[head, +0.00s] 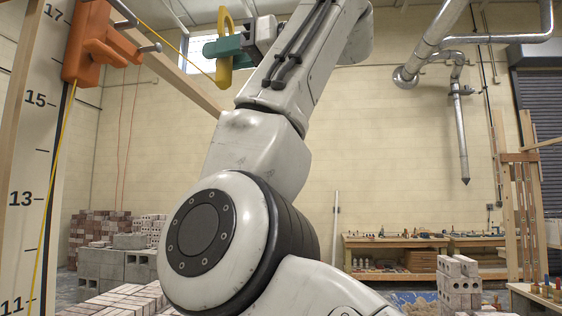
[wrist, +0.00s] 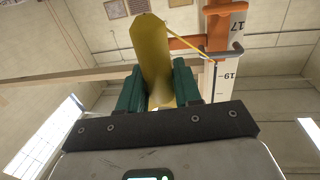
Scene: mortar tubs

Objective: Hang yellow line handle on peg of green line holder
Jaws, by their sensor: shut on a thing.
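The yellow line handle (head: 225,45) is a long loop, held upright between the green fingers of my gripper (head: 222,48). In the wrist view the handle (wrist: 152,62) stands between both fingers (wrist: 158,88), which are shut on it. The orange holder (wrist: 222,22) also shows beyond the handle in the wrist view.
A thin yellow line (head: 180,52) runs from the handle up toward the holder, and another length hangs down the post (head: 28,160). A wooden beam (head: 180,75) slants behind the pegs. Bricks and blocks (head: 120,262) stand low at the left. Workbenches (head: 420,243) are far back.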

